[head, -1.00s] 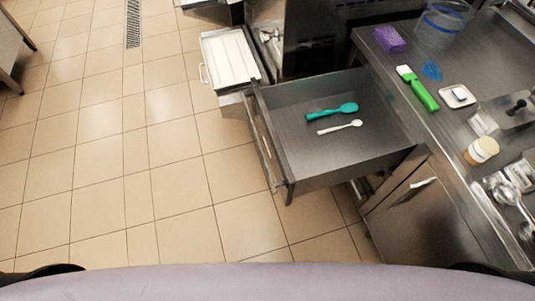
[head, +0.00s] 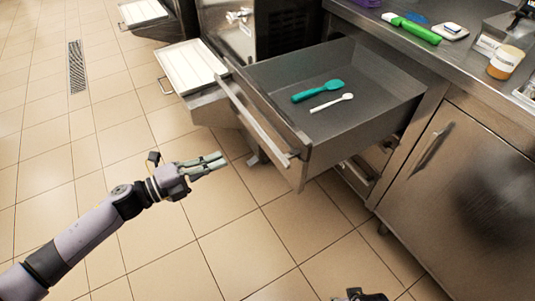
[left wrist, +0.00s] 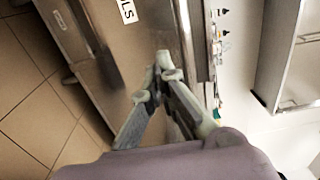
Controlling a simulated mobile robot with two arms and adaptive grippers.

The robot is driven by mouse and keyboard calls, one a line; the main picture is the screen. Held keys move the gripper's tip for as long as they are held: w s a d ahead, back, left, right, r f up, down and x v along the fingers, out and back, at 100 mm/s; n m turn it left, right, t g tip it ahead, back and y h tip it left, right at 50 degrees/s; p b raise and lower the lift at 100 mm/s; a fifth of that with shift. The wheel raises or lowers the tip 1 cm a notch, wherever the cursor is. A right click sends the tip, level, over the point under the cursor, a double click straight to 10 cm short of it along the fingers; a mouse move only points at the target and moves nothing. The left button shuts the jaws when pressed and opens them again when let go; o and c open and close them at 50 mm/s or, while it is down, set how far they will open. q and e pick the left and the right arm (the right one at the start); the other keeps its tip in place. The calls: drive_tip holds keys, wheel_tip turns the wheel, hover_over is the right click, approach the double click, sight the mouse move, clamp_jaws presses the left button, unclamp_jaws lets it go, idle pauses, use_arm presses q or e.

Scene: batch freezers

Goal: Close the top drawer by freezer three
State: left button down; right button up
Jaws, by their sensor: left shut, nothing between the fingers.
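The top drawer (head: 349,137) is pulled far out from under the steel counter in the head view. Its front, with a long bar handle (head: 255,120), faces left. A teal spoon-like utensil (head: 318,91) and a white spoon (head: 332,102) lie inside it. My left gripper (head: 220,161) is shut and empty, left of the drawer front and apart from it in the picture. In the left wrist view its fingertips (left wrist: 163,62) meet in front of a steel surface with a partly cut-off label. Only a small dark part of my right arm shows at the bottom edge; its fingers are hidden.
The counter (head: 470,62) holds a green-handled brush (head: 415,30), a small white dish (head: 450,31) and an orange-and-white jar (head: 505,62). Tiled floor (head: 110,130) is clear at left.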

sight(273, 137)
use_arm(q)
drive_tip(key=x, duration=1.3)
drive_tip(key=shift+w, duration=0.1)
drive_tip(key=shift+w+d, duration=0.25)
drive_tip(key=shift+d, duration=0.1)
drive_tip(key=shift+r, duration=0.1)
